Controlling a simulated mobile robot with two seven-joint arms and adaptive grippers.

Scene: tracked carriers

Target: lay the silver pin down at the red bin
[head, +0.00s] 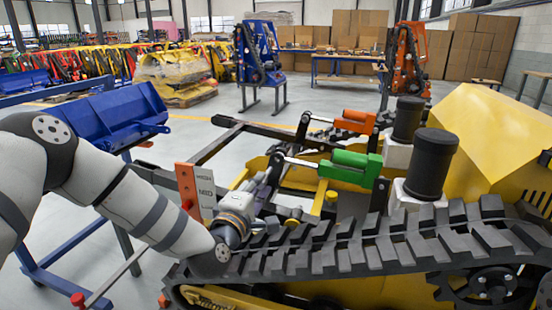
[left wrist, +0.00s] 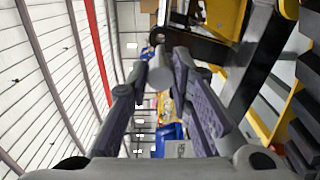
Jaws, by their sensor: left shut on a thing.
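My left gripper (head: 272,180) is over the near track of the yellow carrier, beside the carrier's front linkage. In the left wrist view the two dark finger pads of the gripper (left wrist: 162,85) close on a light grey round piece, the silver pin (left wrist: 160,74). Its end faces the camera. In the head view the fingers and linkage hide the pin, and I cannot tell whether it touches the carrier. I cannot make out a red bin in either view. My right gripper is not in view.
The black track (head: 350,245) runs close under my left gripper. A green cylinder (head: 352,166) and an orange one (head: 357,121) lie behind it, with black canisters (head: 430,163) to the right. Open floor lies beyond.

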